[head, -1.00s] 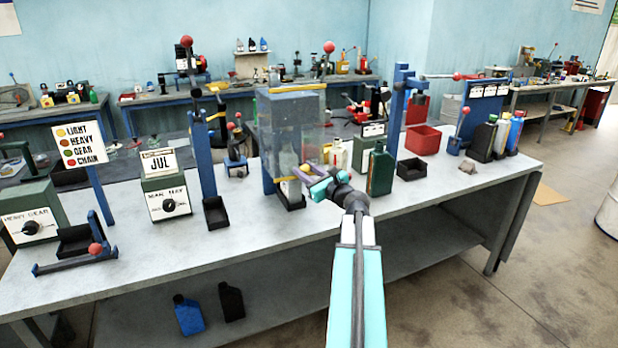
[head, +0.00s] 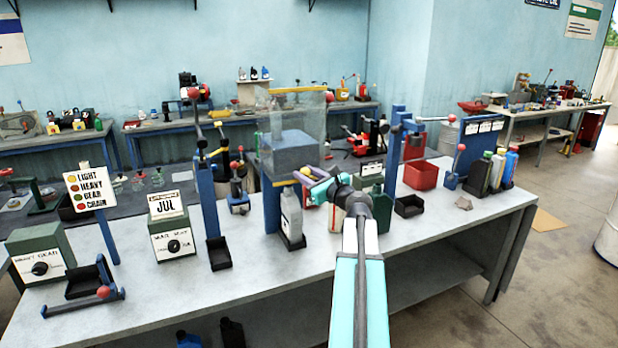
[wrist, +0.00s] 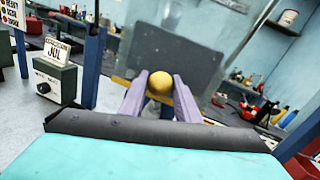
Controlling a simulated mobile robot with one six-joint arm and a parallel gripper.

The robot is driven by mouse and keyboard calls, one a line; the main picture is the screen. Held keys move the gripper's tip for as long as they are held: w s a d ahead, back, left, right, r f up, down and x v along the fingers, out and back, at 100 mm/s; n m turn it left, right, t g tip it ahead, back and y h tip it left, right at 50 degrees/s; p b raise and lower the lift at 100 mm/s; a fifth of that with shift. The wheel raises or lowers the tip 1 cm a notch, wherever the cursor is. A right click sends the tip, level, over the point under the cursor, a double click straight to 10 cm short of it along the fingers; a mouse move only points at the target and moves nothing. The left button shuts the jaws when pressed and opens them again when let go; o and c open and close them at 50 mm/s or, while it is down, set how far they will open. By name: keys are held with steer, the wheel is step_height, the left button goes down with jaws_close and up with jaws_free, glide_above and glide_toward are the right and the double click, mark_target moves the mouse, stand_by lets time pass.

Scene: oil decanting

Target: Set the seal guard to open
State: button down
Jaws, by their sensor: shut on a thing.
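The seal guard (head: 320,115) is a clear panel with yellow edge bars at the front of the blue and grey sealing stand (head: 290,150). It sits high, its lower edge about level with the underside of the grey block, and a pale container (head: 291,214) stands uncovered below it. My gripper (head: 308,181) is at the guard's lower edge. In the wrist view, my gripper (wrist: 159,88) is shut on a yellow ball knob (wrist: 159,81). The guard's panel (wrist: 172,50) rises behind the knob. In the head view the knob is hidden by my gripper.
A blue post with a black tray (head: 220,255) stands left of the stand. The JUL box (head: 172,238) is farther left. A green can (head: 372,205) and a red bin (head: 421,175) are to the right. The front right bench top (head: 450,225) is clear.

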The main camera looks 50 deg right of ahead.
steer(key=shift+d+r, duration=0.1)
steer(key=shift+r, duration=0.1)
steer(key=c, duration=1.4)
jaws_free()
steer(key=shift+o, duration=0.2)
steer(key=shift+f, duration=0.1)
steer(key=shift+s, duration=0.15)
steer(key=shift+s+a+f+b, duration=0.1)
steer(key=shift+s+a+b, duration=0.1)
steer(key=shift+s, duration=0.25)
steer(key=shift+s+a+b, duration=0.15)
steer(key=shift+s+b, duration=0.05)
steer(key=shift+s, duration=0.2)
steer(key=s+a+b, duration=0.2)
steer(key=s+b, duration=0.1)
steer(key=s, duration=0.8)
steer(key=shift+s, duration=0.3)
